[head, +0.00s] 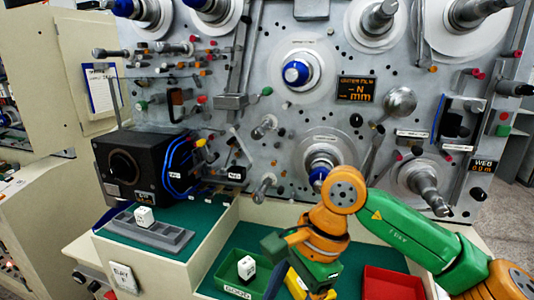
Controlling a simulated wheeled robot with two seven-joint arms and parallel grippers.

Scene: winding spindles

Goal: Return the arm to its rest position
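My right arm comes in from the lower right, with a green forearm and an orange elbow-like joint. Its orange and green wrist hangs over the green work surface (226,225), between the green tray and the red tray. My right gripper is at the bottom of the head view, below the wrist; its fingertips are not clearly seen, so I cannot tell whether it is open or shut. My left arm and gripper are not in view.
A white block (144,216) sits on a grey holder (172,236). Another white block (246,267) is in a green tray (222,276). A red tray (388,284) lies right of my wrist. The spindle panel (300,120), with protruding spindles and knobs, stands close behind my arm.

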